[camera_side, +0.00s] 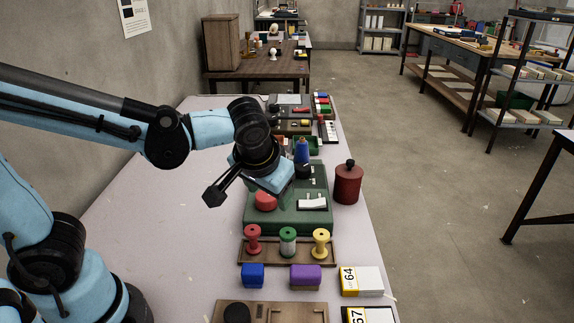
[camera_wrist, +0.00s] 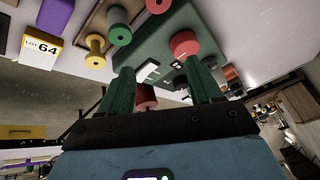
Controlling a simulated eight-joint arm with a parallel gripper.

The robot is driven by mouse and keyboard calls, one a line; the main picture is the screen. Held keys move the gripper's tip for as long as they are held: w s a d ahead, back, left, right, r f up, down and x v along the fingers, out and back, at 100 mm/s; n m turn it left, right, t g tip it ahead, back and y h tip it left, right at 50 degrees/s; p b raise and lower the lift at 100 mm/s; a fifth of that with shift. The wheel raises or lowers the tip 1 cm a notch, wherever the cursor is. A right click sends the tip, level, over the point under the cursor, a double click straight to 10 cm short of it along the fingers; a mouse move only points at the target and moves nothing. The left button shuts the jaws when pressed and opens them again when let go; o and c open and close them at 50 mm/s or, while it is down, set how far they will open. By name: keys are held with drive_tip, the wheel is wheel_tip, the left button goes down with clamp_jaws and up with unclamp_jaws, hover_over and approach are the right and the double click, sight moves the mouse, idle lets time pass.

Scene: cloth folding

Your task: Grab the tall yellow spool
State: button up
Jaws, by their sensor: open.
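The yellow spool (camera_side: 321,242) stands upright at the right end of a wooden tray (camera_side: 245,262), beside the green spool (camera_side: 288,241) and the red spool (camera_side: 253,239). In the wrist view the yellow spool (camera_wrist: 96,50) is at the upper left, with the green spool (camera_wrist: 118,25) close by. My gripper is over the green case, behind and left of the yellow spool in the side view, and apart from it. In the wrist view my gripper (camera_wrist: 160,75) has its two dark green fingers spread with nothing held between them. The fingertips are hard to make out in the side view.
A green case (camera_side: 290,222) with a red round piece (camera_side: 265,200) lies below my gripper. A dark red can (camera_side: 347,183) stands to its right. Blue (camera_side: 252,275) and purple (camera_side: 305,276) blocks and a "64" box (camera_side: 362,281) are in front of the tray. The left tabletop (camera_side: 165,215) is clear.

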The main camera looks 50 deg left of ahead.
sight(323, 236)
drive_tip(key=d+f+n+t+y, duration=0.1)
drive_tip(key=d+f+n+y, duration=0.3)
drive_tip(key=d, duration=0.4)
drive_tip(key=d+f+n+t+y, duration=0.2)
drive_tip(key=d+n+y, duration=0.25)
drive_tip(key=d, duration=0.45)
drive_tip(key=shift+n, duration=0.35)
drive_tip(key=x, duration=0.6)
drive_tip(key=shift+w+a, duration=0.15)
drive_tip(key=shift+w, duration=0.05)
drive_tip(key=shift+x, duration=2.65)
drive_tip(key=shift+w, duration=0.2)
drive_tip(key=c, duration=1)
